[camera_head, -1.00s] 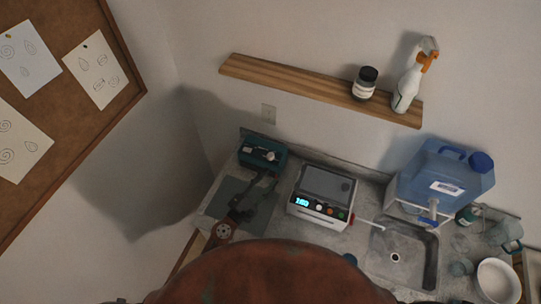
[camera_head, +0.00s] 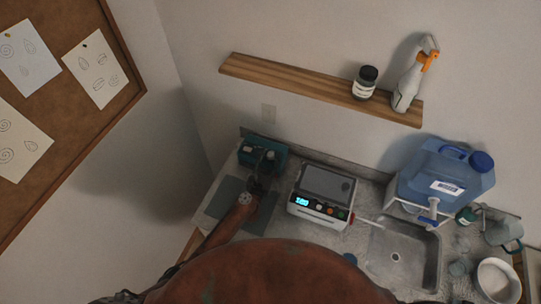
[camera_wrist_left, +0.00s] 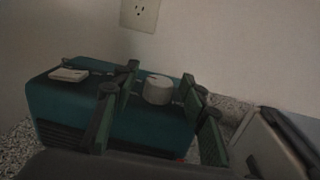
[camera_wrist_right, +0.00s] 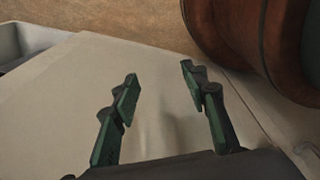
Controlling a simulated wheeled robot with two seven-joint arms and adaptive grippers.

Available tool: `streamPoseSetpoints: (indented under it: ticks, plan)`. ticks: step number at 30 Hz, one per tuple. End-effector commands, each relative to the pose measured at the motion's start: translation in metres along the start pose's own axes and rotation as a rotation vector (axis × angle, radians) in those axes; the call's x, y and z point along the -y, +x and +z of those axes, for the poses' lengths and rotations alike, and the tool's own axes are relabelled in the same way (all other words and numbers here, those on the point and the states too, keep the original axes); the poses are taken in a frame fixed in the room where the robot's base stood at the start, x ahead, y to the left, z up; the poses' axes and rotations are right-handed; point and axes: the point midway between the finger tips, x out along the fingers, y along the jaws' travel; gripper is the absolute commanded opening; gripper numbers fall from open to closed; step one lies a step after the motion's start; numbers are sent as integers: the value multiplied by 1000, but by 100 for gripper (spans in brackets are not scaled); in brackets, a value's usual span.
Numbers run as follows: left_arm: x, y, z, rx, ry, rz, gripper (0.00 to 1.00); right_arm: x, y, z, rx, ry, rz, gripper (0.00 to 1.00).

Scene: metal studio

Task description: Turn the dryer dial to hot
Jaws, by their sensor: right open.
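The dryer appears to be the teal box (camera_head: 262,155) at the back left of the counter; it also fills the left wrist view (camera_wrist_left: 60,108). A pale round dial (camera_wrist_left: 158,89) stands on its top, with a white piece (camera_wrist_left: 69,75) to its left. My left gripper (camera_head: 262,165) is at the teal box; in the left wrist view its fingers (camera_wrist_left: 163,84) are open, one on each side of the dial, with gaps showing. The dial's setting marks cannot be read. My right gripper (camera_wrist_right: 158,85) is open and empty, over a plain pale surface in the right wrist view.
A white device with a lit display (camera_head: 318,197) stands right of the teal box. Farther right are a sink (camera_head: 412,273) and a blue water jug (camera_head: 450,180). A wooden shelf (camera_head: 300,88) hangs above. A grey mat (camera_head: 219,196) lies at the left.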

Motion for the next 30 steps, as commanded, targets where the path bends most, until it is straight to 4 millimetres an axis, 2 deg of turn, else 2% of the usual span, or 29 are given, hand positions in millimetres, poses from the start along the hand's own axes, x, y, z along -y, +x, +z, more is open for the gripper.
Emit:
streamPoseSetpoints:
  ticks: [3,11,27,30]
  plan:
    - [0,7,0,0,1,0,40,0,1,0,0,0,0,41]
    - [0,8,0,0,0,0,40,0,1,0,0,0,0,41]
    - [0,7,0,0,1,0,3,0,1,0,0,0,0,41]
    - [0,7,0,0,1,0,0,0,1,0,0,0,0,41]
